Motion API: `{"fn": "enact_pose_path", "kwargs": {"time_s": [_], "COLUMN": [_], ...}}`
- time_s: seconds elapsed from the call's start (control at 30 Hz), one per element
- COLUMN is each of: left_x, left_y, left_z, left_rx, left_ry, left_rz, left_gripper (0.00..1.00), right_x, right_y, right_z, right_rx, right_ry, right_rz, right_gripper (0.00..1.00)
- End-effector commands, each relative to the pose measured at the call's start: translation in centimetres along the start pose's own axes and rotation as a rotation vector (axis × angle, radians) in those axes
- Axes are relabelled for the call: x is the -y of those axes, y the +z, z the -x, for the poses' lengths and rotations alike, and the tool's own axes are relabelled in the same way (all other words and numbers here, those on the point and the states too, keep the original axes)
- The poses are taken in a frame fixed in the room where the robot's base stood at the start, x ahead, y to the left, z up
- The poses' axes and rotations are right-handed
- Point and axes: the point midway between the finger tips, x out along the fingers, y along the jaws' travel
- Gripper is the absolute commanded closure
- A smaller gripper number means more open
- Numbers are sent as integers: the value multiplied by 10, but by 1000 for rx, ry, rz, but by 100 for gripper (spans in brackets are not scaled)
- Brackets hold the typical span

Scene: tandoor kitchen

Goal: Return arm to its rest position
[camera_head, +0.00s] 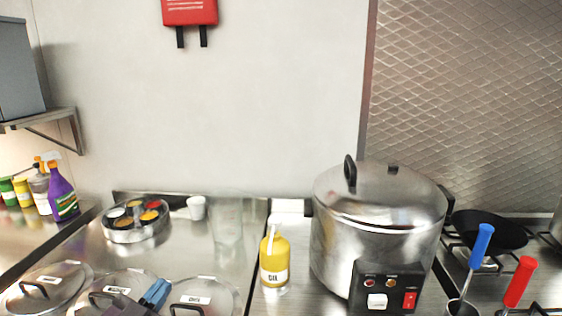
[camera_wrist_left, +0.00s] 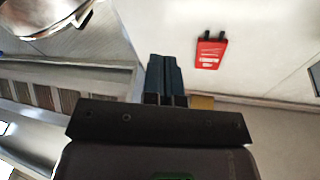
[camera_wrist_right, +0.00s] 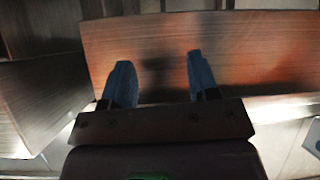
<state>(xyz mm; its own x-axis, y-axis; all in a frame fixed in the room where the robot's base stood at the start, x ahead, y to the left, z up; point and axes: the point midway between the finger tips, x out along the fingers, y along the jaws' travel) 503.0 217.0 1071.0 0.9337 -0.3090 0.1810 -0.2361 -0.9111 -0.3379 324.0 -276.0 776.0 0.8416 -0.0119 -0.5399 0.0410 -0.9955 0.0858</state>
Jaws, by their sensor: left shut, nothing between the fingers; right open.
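My left gripper (camera_head: 156,293) shows at the bottom of the head view, above the lidded pots at the lower left. Its blue fingers are together with nothing between them, as the left wrist view (camera_wrist_left: 166,78) also shows. My right gripper is outside the head view. In the right wrist view its two blue fingers (camera_wrist_right: 160,82) stand apart and empty, in front of a reddish-brown panel (camera_wrist_right: 255,60).
Steel lids (camera_head: 47,285) lie close around my left gripper. A yellow oil bottle (camera_head: 274,258), a clear glass (camera_head: 227,222) and a round spice tray (camera_head: 136,222) stand on the counter. A large steel cooker (camera_head: 335,240) stands right of the bottle. Blue-handled (camera_head: 481,245) and red-handled (camera_head: 519,282) utensils stand at the right.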

Motion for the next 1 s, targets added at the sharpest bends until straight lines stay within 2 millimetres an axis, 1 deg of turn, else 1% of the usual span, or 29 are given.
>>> {"fn": "enact_pose_path", "kwargs": {"time_s": [0.03,0.1,0.17,0.23,0.27,0.33,0.43,0.53,0.6,0.7,0.8,1.0], "left_x": [4,11,14,14,13,9,-2,-14,-22,-33,-43,-60], "left_y": [12,31,47,66,74,92,112,123,127,130,131,129], "left_z": [12,29,47,70,81,108,149,184,202,225,244,275], "left_rx": [77,196,308,447,508,655,864,1031,1118,1220,1303,1432], "left_ry": [-70,-156,-215,-270,-288,-317,-326,-304,-283,-248,-212,-137], "left_rz": [32,64,89,118,130,161,204,240,261,287,313,356], "left_gripper": [100,100,100,100,100,100,100,100,100,100,100,100], "right_x": [0,0,1,1,1,1,1,0,0,0,0,0], "right_y": [-1,-2,-1,-1,-1,0,3,6,9,12,12,9], "right_z": [0,0,0,0,0,0,2,3,4,5,5,3], "right_rx": [-2,-3,-3,-2,-2,0,6,13,18,23,23,18], "right_ry": [0,0,0,0,0,0,1,2,2,3,3,2], "right_rz": [0,-1,-2,-2,-3,-3,-4,-5,-5,-5,-5,-4], "right_gripper": [45,45,45,45,45,45,45,45,45,45,45,45]}}
